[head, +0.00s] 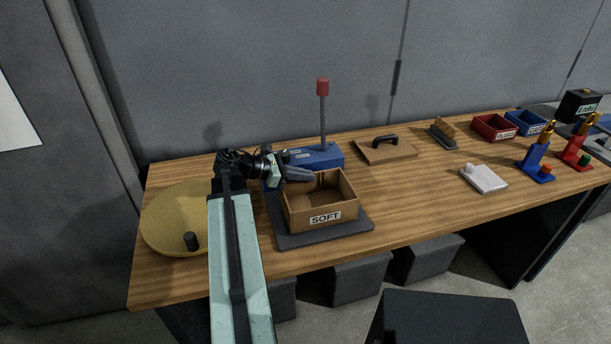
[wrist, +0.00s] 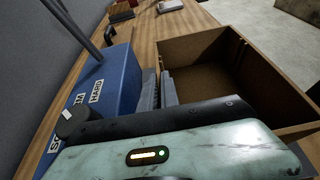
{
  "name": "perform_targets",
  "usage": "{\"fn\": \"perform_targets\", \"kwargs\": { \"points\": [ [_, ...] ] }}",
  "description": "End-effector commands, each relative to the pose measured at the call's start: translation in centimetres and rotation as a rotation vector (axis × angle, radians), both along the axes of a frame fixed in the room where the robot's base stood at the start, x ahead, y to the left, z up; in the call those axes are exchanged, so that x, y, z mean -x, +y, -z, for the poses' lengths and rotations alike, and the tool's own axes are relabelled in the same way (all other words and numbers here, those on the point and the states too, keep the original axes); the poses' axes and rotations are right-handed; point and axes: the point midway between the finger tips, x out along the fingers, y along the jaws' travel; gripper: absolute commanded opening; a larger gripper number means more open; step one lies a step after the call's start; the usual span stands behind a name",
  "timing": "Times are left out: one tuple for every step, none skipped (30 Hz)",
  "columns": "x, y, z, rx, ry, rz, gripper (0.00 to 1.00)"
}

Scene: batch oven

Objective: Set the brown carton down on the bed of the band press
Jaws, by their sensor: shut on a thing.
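The brown carton (head: 346,204) is an open, empty box with a SOFT label on its front. It stands upright over the dark grey bed (head: 291,240) of the band press, inside the bed's outline; whether its base touches the bed I cannot tell. The press's blue body (head: 318,157) is behind, with a red-knobbed lever (head: 323,100). My gripper (head: 303,175) is shut on the carton's back-left wall. In the wrist view, the grey jaws (wrist: 160,90) pinch the carton's wall (wrist: 240,62), beside the blue body (wrist: 105,88) with its dial and HARD label.
A round yellow turntable (head: 170,222) with a black knob is at the left. Right of the press are a wooden board with a handle (head: 385,149), a white block (head: 484,179), a red bin (head: 494,128) and a blue bin (head: 526,123).

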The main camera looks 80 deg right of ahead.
Motion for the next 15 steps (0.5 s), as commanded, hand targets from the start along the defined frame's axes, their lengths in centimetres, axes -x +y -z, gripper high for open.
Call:
{"fn": "perform_targets", "kwargs": {
  "points": [
    [0.01,0.00,0.14,0.000,0.001,0.000,0.00],
    [0.00,0.00,0.20,0.000,0.001,0.000,0.00],
    [0.00,0.00,0.25,0.000,0.001,0.000,0.00],
    [0.01,0.00,0.30,0.000,0.001,0.000,0.00],
    [0.01,0.00,0.34,0.000,0.001,0.000,0.00],
    [0.01,0.00,0.40,0.000,0.001,0.000,0.00],
    [0.01,0.00,0.45,0.000,0.001,0.000,0.00],
    [0.01,0.00,0.49,0.000,0.001,0.000,0.00],
    [0.01,0.00,0.56,0.000,0.001,0.000,0.00],
    [0.01,0.00,0.60,0.000,0.001,0.000,0.00],
    [0.01,0.00,0.64,0.000,0.001,0.000,0.00],
    [0.01,0.00,0.71,0.000,0.001,0.000,0.00],
    [0.01,0.00,0.75,0.000,0.001,0.000,0.00],
    [0.02,0.00,0.80,0.000,0.001,0.000,0.00],
    [0.02,0.00,0.85,0.000,0.001,0.000,0.00]
  ]
}}
